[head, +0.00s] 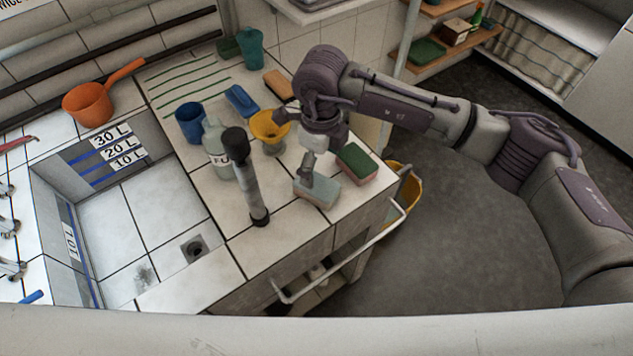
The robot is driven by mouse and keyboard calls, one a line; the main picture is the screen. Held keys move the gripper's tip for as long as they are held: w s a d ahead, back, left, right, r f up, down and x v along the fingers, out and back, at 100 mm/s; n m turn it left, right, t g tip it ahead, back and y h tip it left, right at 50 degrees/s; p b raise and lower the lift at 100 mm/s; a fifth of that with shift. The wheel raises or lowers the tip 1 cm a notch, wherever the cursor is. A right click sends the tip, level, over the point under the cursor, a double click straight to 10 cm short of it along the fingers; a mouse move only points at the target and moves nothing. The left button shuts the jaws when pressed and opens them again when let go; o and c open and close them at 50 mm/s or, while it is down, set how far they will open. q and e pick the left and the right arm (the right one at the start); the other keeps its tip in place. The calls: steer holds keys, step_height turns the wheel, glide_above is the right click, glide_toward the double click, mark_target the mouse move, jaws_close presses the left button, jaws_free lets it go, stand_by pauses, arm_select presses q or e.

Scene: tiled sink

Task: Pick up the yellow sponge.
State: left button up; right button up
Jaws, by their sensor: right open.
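My right gripper (307,172) points down at the right part of the tiled counter, open, with its fingertips just over a pale grey-green sponge (320,192). I cannot tell whether they touch it. A sponge with a dark green top and pinkish sides (357,165) lies just right of the gripper. A tan-orange block (278,84) lies farther back, behind the yellow funnel; I cannot tell whether it is a sponge or a brush. No sponge shows as clearly yellow. My left gripper is not in view.
A black-capped tube (247,178) and a grey bottle (216,150) stand left of the gripper. A yellow funnel (269,130), blue cup (190,122) and blue scoop (241,101) are behind. The sink basin (125,225) is at left. A rail (345,252) runs along the counter's front.

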mark_target(316, 184)
step_height(316, 184, down, 3)
steer(key=shift+r, duration=0.15)
steer(key=shift+w+f, duration=0.15)
steer(key=shift+f, duration=0.15)
steer(key=f, duration=0.1)
steer(key=p, duration=0.1)
steer(key=f+p, duration=0.1)
steer(key=shift+s+a+f, duration=0.25)
steer(key=shift+a+f, duration=0.05)
steer(key=shift+a, duration=0.05)
step_height(316, 184, down, 2)
steer(key=shift+f, duration=0.1)
steer(key=shift+w+f, duration=0.1)
steer(key=shift+f, duration=0.1)
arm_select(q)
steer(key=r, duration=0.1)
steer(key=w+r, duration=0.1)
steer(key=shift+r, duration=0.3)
arm_select(e)
steer(key=c, duration=1)
